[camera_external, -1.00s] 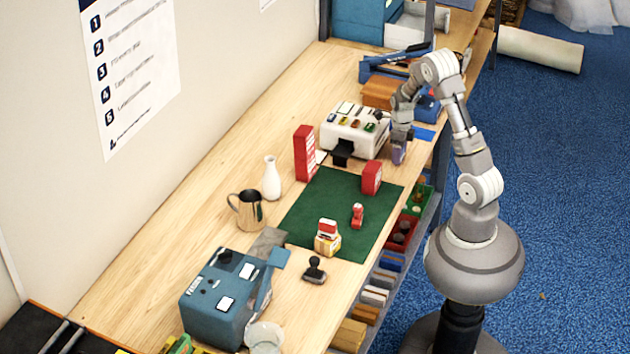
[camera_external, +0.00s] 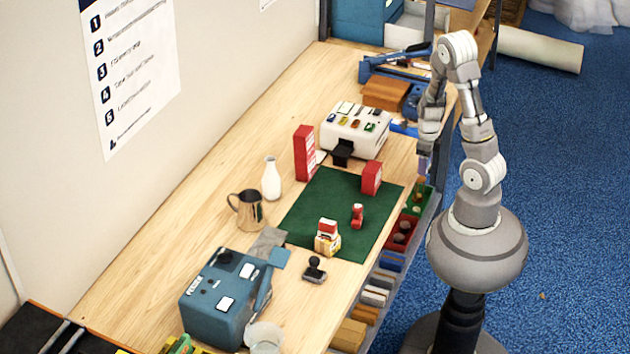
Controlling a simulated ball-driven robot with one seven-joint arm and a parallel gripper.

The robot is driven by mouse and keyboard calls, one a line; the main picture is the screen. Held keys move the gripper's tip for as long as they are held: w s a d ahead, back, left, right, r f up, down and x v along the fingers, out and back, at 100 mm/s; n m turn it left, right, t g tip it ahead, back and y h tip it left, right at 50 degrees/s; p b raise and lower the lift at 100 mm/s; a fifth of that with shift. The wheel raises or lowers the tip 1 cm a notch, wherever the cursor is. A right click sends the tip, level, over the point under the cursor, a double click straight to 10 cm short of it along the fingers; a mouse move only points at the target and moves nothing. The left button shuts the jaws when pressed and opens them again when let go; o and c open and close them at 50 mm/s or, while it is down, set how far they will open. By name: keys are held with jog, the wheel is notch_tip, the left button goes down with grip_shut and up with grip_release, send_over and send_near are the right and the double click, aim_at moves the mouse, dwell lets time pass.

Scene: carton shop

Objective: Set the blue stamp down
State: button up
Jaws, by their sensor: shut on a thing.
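My gripper (camera_external: 427,138) is at the right edge of the bench, to the right of the white machine. It is shut on the blue stamp (camera_external: 424,149), which shows as a small bluish-purple piece under the fingers. The stamp hangs near the bench's edge; its lower end is hard to make out, and I cannot tell whether it touches anything. A blue patch (camera_external: 404,128) lies on the bench just left of my gripper, partly hidden.
A green mat (camera_external: 318,205) holds red boxes and a red stamp (camera_external: 357,215). The white machine (camera_external: 354,132) stands behind it. A black stamp (camera_external: 314,270) and a blue machine (camera_external: 224,298) are nearer. Coloured bins (camera_external: 404,230) line the bench's right side.

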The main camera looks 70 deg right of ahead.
jog(key=shift+s+a+r, duration=0.1)
jog(key=shift+a+r, duration=0.15)
notch_tip(320, 180, up, 2)
jog(key=r+p, duration=0.1)
jog(key=p, duration=0.3)
send_over(388, 175)
notch_tip(388, 175, down, 8)
jog(key=b, duration=0.3)
jog(key=shift+f, duration=0.2)
jog(key=shift+r, duration=0.1)
jog(key=o, duration=1.1)
